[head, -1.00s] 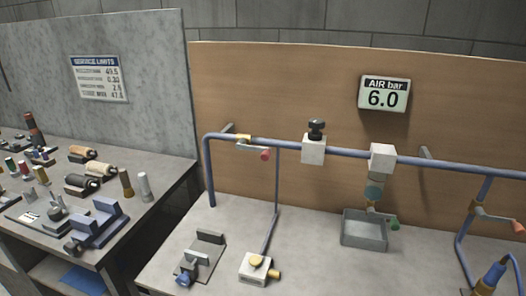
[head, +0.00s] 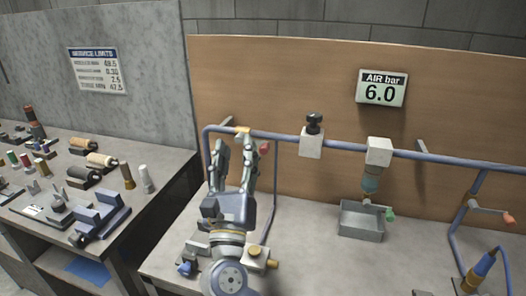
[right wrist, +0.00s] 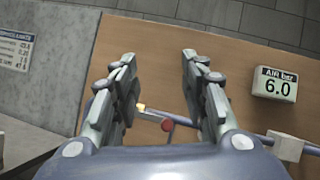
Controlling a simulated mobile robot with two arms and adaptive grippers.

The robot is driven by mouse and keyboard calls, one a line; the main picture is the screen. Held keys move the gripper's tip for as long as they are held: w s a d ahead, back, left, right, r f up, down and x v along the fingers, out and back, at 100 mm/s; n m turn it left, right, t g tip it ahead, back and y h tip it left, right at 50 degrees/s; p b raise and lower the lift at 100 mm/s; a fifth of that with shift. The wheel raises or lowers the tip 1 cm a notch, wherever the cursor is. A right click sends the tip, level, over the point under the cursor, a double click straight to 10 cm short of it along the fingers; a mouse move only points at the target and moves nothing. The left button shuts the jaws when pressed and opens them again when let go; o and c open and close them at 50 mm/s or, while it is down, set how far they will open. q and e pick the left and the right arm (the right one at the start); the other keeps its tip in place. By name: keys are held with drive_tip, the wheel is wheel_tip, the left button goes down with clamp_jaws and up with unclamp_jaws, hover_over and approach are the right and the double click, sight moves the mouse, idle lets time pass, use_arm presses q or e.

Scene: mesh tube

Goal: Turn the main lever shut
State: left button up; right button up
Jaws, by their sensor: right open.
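The lever with a red knob (head: 264,148) sits at the left end of the blue pipe, by a yellow valve piece (head: 243,130). Its handle runs roughly along the pipe. My right gripper (head: 235,146) is open and empty in front of it and hides most of the handle in the head view. In the right wrist view the red knob (right wrist: 168,125) and the yellow piece (right wrist: 140,107) show in the gap between the spread fingers (right wrist: 159,60), beyond them. I cannot tell any contact. My left gripper is not in view.
The air display (head: 381,88) reads 6.0 bar. A valve with a black knob (head: 313,124), a green-knobbed lever (head: 389,214) above a grey tray (head: 361,222) and another red-knobbed lever (head: 507,218) stand right. A cluttered side bench (head: 150,205) is left.

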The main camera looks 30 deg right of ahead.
sight(263, 152)
drive_tip(key=w+d+f+m+g, duration=0.1)
drive_tip(key=d+f+m+g, duration=0.3)
drive_tip(key=f+m+g, duration=0.4)
drive_tip(key=shift+m, duration=0.4)
drive_tip(key=p+x, duration=0.1)
drive_tip(key=x, duration=0.2)
drive_tip(key=p+x, duration=0.1)
drive_tip(key=x, duration=0.2)
drive_tip(key=r+p+x, duration=0.1)
drive_tip(key=x, duration=0.2)
drive_tip(key=shift+w+p, duration=0.35)
drive_tip(key=shift+w+d+f, duration=0.1)
drive_tip(key=shift+w+d, duration=0.25)
drive_tip(key=shift+d, duration=0.05)
clamp_jaws()
